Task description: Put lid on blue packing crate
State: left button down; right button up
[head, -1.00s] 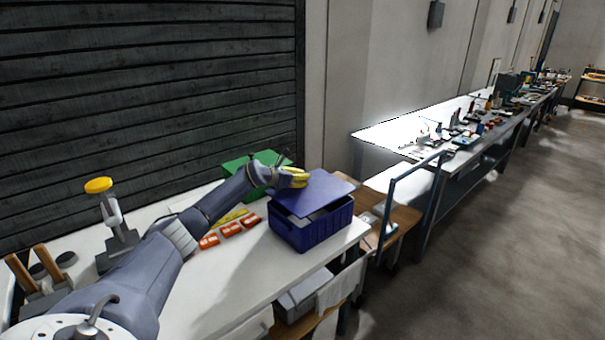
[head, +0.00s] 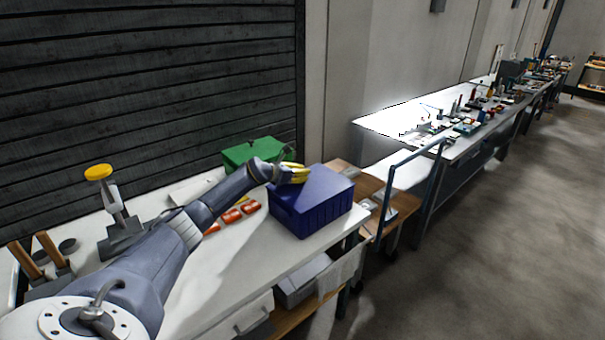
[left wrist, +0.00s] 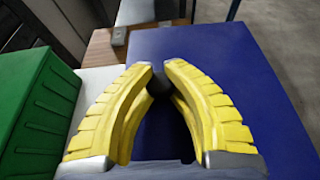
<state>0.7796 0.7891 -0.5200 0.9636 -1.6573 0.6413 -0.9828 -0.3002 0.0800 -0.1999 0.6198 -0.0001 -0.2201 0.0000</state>
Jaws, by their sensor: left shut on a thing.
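The blue packing crate (head: 312,217) stands on the white table near its right end. The flat blue lid (head: 318,182) lies over the crate's top, and no gap shows between them in the head view. My right gripper is not in view.
A green crate (head: 255,152) stands just behind and left of the blue one. A wooden-topped cart (head: 372,188) with a blue handle stands to the right.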

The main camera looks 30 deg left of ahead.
pick_arm(q)
jog(key=c, duration=1.4)
grip_release()
jog(key=v, duration=1.2)
jog(key=shift+d, duration=0.1)
